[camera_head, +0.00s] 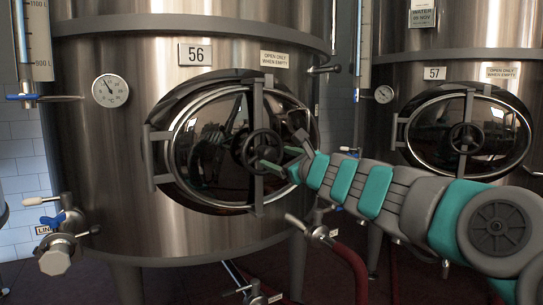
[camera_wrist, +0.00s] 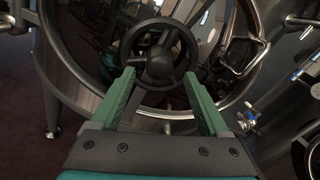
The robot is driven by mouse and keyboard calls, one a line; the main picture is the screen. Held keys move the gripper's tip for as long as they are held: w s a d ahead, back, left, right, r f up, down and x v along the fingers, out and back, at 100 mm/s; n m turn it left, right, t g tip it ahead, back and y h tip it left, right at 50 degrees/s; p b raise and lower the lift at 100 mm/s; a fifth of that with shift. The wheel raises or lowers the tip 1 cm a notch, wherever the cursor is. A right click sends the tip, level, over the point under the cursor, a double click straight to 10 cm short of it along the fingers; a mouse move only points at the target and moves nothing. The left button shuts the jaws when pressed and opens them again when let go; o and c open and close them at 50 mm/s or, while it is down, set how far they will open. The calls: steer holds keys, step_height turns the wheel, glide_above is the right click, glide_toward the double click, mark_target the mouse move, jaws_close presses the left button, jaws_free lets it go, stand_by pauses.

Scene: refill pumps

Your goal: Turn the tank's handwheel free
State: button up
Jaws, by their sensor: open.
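The steel tank numbered 56 (camera_head: 110,150) fills the left and middle of the head view. Its oval manway door (camera_head: 190,155) is closed, with a vertical bar across its right part. The dark handwheel (camera_head: 248,142) sits on that bar. It also shows in the wrist view (camera_wrist: 150,32), upright and ahead of my fingers. My gripper (camera_head: 276,158) is at the handwheel's lower right in the head view. In the wrist view my gripper (camera_wrist: 160,85) is open, its two green fingers spread either side of the lower rim. I cannot tell whether they touch it.
A second tank with plate 57 (camera_head: 435,73) stands at the right with its own handwheel (camera_head: 466,138). A dial gauge (camera_head: 110,91), a blue-handled valve (camera_head: 55,220) and a lower outlet valve (camera_head: 318,232) with a red hose (camera_head: 352,268) stick out around tank 56.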

mark_target(271, 156)
steer(key=shift+x, duration=2.05)
jaws_close()
steer(key=shift+f, duration=0.1)
